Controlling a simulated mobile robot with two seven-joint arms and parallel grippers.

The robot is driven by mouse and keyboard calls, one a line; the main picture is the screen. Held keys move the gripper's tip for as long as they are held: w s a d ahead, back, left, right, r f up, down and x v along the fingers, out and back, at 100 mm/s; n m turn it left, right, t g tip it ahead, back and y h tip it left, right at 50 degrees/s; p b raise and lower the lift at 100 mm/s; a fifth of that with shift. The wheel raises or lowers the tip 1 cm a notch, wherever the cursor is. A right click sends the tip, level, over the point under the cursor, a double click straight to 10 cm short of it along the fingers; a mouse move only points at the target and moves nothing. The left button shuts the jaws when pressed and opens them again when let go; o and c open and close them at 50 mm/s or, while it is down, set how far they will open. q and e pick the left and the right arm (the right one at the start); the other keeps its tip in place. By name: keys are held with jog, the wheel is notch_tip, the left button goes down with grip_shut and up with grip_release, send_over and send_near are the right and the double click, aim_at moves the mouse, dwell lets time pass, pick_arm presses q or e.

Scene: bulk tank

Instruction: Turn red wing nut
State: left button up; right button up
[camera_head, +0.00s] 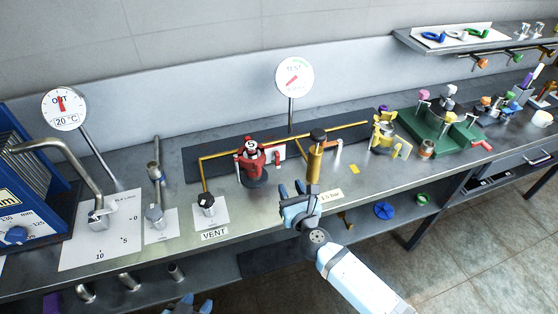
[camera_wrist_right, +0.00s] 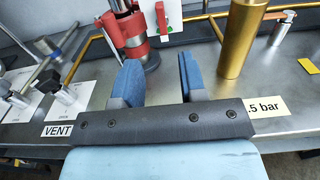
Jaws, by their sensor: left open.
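A red clamp-like fitting (camera_head: 250,158) with a black top stands on the bench behind my right gripper. It also shows in the right wrist view (camera_wrist_right: 128,32), wrapped around a metal cylinder. A small red piece (camera_wrist_right: 162,17) sits beside it in front of a white plate; I cannot tell which red part is the wing nut. My right gripper (camera_head: 299,190) is open and empty, its two blue fingers apart (camera_wrist_right: 158,80) and pointing toward the red fitting, not touching it. My left gripper (camera_head: 188,304) is open at the bottom edge, mostly cut off.
A brass cylinder (camera_head: 315,162) stands just right of the red fitting. A black-knobbed valve (camera_head: 207,205) on a white plate is to its left, near the VENT label (camera_head: 215,234). Brass pipes run behind. A green block (camera_head: 430,132) with several knobs is further right.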

aim_at(278, 160)
jog(key=x, duration=1)
jog(key=shift+w+f+b, duration=0.15)
jog(key=shift+w+b, duration=0.2)
jog(key=shift+w, duration=0.05)
grip_shut()
